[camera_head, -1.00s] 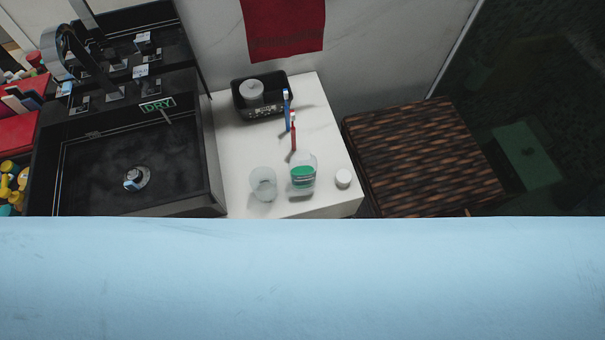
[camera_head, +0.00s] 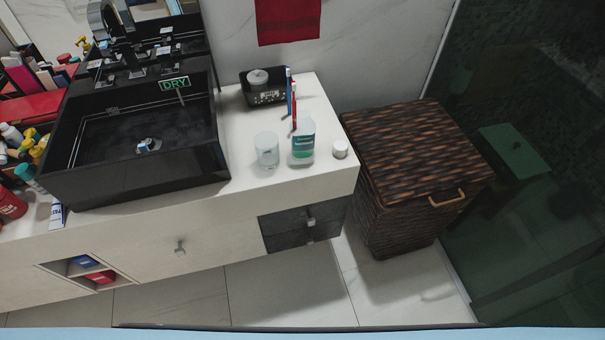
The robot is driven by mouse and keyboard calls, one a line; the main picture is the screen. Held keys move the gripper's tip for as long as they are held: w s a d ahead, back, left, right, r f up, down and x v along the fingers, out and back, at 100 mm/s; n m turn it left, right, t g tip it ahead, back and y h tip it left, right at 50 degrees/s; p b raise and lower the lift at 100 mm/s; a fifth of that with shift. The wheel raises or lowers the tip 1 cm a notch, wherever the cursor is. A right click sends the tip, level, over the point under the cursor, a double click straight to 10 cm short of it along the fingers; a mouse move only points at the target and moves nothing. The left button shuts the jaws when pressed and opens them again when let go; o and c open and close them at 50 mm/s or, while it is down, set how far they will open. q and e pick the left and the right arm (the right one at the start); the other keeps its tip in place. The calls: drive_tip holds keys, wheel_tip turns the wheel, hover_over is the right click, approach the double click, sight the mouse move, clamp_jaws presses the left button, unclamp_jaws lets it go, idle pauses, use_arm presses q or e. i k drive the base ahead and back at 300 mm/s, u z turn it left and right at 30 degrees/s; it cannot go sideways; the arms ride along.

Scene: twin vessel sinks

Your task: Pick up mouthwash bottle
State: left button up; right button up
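The mouthwash bottle (camera_head: 303,140) is clear with a green label and green liquid low inside. It stands upright near the front right corner of the white counter (camera_head: 240,178). A clear glass (camera_head: 266,150) stands just left of it. A small white round cap or jar (camera_head: 340,149) sits just right of it. A red and a blue toothbrush (camera_head: 290,95) show behind the bottle. Neither of my grippers shows in the head view.
A black vessel sink (camera_head: 140,180) with a faucet fills the left of the counter. A black tray (camera_head: 252,103) with a round grey item is at the back. A lidded wicker hamper (camera_head: 415,150) stands right of the counter. Open tiled floor (camera_head: 290,285) lies in front, with a glass panel at right.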

sight(302, 127)
drive_tip(key=z, duration=0.05)
drive_tip(key=k, duration=0.2)
drive_tip(key=u, duration=1.05)
drive_tip(key=i, duration=0.85)
drive_tip(key=z, duration=1.5)
